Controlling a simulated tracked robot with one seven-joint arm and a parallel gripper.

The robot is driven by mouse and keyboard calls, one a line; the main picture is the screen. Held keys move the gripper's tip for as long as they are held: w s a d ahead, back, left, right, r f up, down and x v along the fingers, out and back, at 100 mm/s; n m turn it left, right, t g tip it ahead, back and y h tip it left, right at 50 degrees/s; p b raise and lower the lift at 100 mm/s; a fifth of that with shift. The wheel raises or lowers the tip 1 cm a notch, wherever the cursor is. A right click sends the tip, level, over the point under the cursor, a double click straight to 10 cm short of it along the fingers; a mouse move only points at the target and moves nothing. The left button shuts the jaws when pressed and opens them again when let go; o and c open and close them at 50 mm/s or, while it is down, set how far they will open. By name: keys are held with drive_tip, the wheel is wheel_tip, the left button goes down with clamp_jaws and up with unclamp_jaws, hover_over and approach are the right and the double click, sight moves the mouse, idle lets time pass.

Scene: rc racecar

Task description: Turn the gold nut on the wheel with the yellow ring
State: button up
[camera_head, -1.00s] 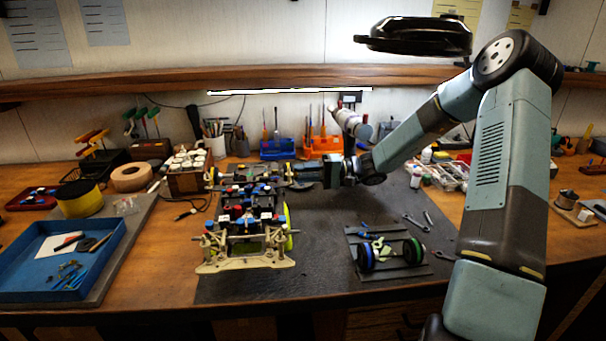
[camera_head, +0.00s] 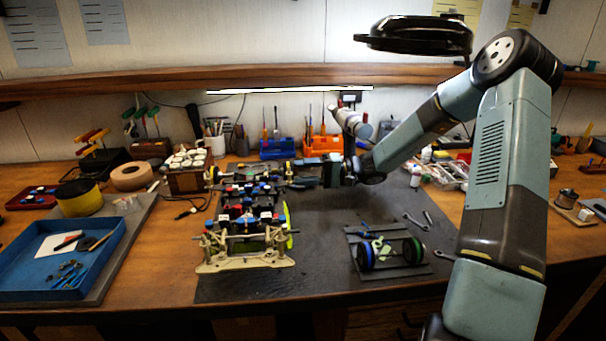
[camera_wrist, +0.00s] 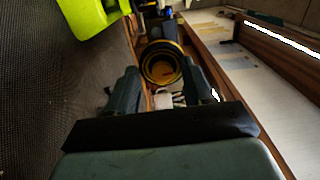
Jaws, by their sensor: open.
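The racecar chassis (camera_head: 240,266) stands on the dark mat left of centre. In the wrist view a dark wheel with a yellow ring (camera_wrist: 149,52) faces me, with a gold-orange centre (camera_wrist: 162,69) where the nut sits; its exact shape is too small to tell. My gripper (camera_wrist: 158,84) is open, one finger to each side of the wheel's face, and it holds nothing. I cannot tell whether the fingers touch the wheel. In the head view my gripper (camera_head: 298,174) points left at the far right corner of the car, where the ring is not clearly visible.
A lime-green part (camera_wrist: 88,14) of the car is close by at upper left in the wrist view. Wheels with blue (camera_head: 366,257) and green (camera_head: 414,251) rings lie on a dark rack (camera_head: 438,268). Wrenches (camera_head: 414,221) lie behind it. Orange (camera_head: 323,145) and blue holders stand at the back.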

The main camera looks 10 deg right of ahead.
drive_tip(key=shift+d, duration=0.15)
drive_tip(key=d, duration=1.3)
drive_tip(key=shift+w+d, duration=0.15)
drive_tip(key=shift+d, duration=0.1)
drive_tip(key=a+r+m+t+h, duration=0.1)
drive_tip(key=a+m+h, duration=0.3)
drive_tip(key=a+m, duration=0.9)
drive_tip(key=m+t, duration=0.1)
drive_tip(key=m, duration=0.1)
drive_tip(key=shift+a+m, duration=0.15)
drive_tip(key=shift+m, duration=0.15)
drive_tip(key=shift+r, duration=0.1)
drive_tip(key=shift+c, duration=0.5)
clamp_jaws()
